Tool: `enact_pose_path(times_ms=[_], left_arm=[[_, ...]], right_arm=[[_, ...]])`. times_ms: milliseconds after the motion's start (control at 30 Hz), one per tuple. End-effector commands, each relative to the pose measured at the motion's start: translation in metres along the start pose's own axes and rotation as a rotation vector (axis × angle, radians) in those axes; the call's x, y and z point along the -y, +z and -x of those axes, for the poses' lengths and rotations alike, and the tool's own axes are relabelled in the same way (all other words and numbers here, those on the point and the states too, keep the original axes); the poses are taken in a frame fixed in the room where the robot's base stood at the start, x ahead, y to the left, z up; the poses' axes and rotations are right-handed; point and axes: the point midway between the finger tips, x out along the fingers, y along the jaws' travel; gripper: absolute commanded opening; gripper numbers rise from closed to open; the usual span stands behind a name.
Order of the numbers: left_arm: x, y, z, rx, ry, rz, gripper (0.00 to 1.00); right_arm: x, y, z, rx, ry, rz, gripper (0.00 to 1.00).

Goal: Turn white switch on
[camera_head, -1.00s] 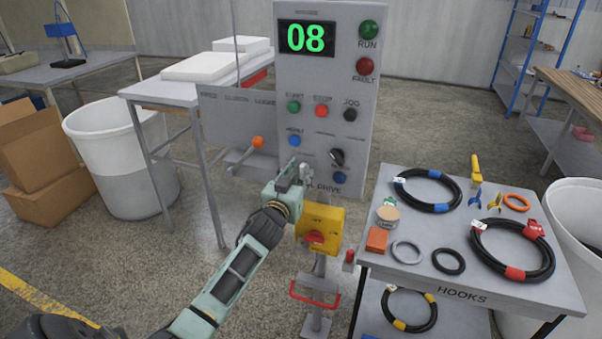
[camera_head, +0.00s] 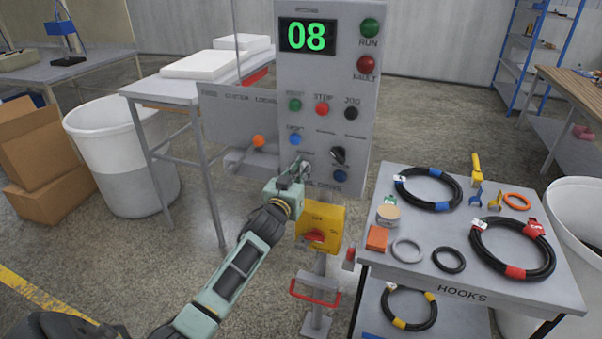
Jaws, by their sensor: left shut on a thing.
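The grey control panel (camera_head: 325,75) stands upright in the middle of the head view, with a display reading 08. My left gripper (camera_head: 301,172) reaches up to the lower left of its face and is shut on a small pale piece there, which looks like the white switch (camera_head: 306,167). My fingers hide most of it, so I cannot tell its position. A black rotary knob (camera_head: 338,156) is to its right, and a blue button (camera_head: 295,139) is above it. My right gripper is not in view.
An orange-tipped lever (camera_head: 258,142) sticks out at the left. A grey cart (camera_head: 400,275) with hoses and rings stands at the right.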

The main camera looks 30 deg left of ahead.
Motion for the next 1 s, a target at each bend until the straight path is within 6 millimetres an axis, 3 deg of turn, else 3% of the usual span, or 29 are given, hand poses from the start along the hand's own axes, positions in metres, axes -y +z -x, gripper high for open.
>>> enact_pose_path(times_ms=[367, 1000], left_arm=[[-0.0006, 0.0001, -0.0001, 0.000, 0.001, -0.125, 0.00], [-0.0022, 0.0001, -0.0002, -0.002, 0.001, -0.629, 0.00]], right_arm=[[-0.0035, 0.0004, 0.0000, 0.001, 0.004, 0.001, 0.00], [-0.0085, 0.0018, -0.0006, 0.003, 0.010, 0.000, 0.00]])
